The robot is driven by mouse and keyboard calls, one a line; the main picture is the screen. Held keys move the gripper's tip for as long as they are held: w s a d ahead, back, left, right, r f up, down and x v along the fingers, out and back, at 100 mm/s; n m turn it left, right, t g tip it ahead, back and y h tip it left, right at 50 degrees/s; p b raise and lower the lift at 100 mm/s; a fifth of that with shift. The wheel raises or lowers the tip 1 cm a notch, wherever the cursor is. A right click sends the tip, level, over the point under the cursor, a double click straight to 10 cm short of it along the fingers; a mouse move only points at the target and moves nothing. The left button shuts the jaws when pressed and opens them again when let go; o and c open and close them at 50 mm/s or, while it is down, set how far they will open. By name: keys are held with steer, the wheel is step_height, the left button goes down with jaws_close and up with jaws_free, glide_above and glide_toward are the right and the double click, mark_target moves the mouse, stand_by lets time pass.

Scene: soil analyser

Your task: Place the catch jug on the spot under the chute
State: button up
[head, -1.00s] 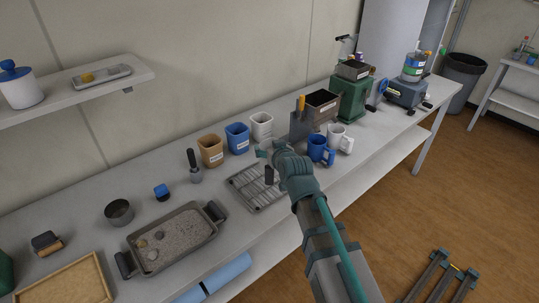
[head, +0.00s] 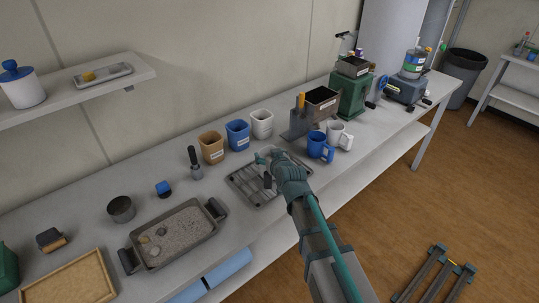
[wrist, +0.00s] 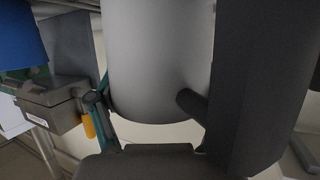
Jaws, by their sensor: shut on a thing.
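My gripper (head: 266,158) is over the wire rack at the bench's front edge. In the wrist view a large pale grey cylinder with a dark handle-like bar fills the middle and looks like the catch jug (wrist: 160,65). My gripper is shut on it; the exact contact is hard to make out. In the head view its body is mostly hidden by my gripper; a dark upright piece (head: 268,181) shows just below the fingers. A box-topped device with a grey sloping plate, perhaps the chute (head: 296,125), stands beyond to the right. The spot beneath it cannot be made out.
A blue mug (head: 316,146) and a white mug (head: 345,141) stand right of my gripper, near the device. Tan (head: 211,149), blue (head: 237,136) and white (head: 262,124) labelled pots line the back. The wire rack (head: 243,187) lies below; a gravel tray (head: 186,229) is left.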

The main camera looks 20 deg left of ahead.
steer(key=shift+f, duration=0.2)
steer(key=o, duration=1.5)
steer(key=shift+r, duration=0.15)
steer(key=shift+r, duration=0.15)
steer(key=b+v, duration=0.2)
steer(key=v, duration=1)
steer(key=shift+b, duration=0.3)
